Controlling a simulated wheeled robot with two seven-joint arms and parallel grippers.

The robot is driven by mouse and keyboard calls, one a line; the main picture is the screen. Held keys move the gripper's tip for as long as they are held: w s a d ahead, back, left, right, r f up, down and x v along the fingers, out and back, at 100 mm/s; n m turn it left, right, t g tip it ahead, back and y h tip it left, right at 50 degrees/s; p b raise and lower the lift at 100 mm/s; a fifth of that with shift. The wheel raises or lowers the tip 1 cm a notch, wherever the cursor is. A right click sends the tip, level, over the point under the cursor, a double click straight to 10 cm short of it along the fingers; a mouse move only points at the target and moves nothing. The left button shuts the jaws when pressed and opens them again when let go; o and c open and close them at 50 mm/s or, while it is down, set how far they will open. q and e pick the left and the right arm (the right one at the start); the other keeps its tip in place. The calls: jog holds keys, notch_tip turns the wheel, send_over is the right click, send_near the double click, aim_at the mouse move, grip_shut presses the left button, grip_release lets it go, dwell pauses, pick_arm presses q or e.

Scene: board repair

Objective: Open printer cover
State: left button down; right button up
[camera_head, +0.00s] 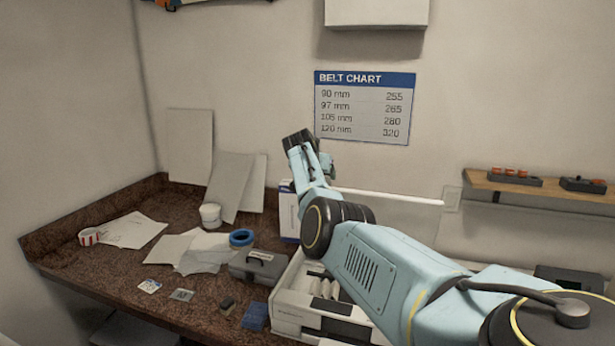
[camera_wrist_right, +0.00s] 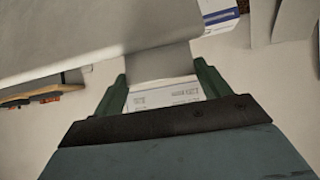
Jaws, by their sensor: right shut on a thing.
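The white printer (camera_head: 325,310) stands at the right of the counter, with its inside showing. Its cover (camera_head: 390,196) seems raised, seen as a thin white edge behind my right arm. In the right wrist view the cover is a broad pale panel (camera_wrist_right: 75,40) with a narrower grey part between the fingers. My right gripper (camera_head: 326,168) is high above the printer and shut on the cover; its green fingers also show in the right wrist view (camera_wrist_right: 165,75). My arm hides the rest of the printer and part of the cover. My left gripper is out of view.
A grey toolbox (camera_head: 258,267), blue tape roll (camera_head: 241,237), white tub (camera_head: 210,215) and papers lie left of the printer. A shelf (camera_head: 545,191) juts from the wall at right.

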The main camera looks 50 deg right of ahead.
jog(key=shift+w+d+r, duration=0.1)
jog(key=shift+d+r, duration=0.3)
jog(key=shift+d, duration=0.05)
jog(key=o, duration=1.2)
jog(key=shift+o, duration=0.9)
jog(key=shift+a+f, duration=0.1)
jog(key=shift+f, duration=0.05)
jog(key=b+v, duration=0.2)
jog(key=v, duration=1.1)
jog(key=shift+b, duration=0.4)
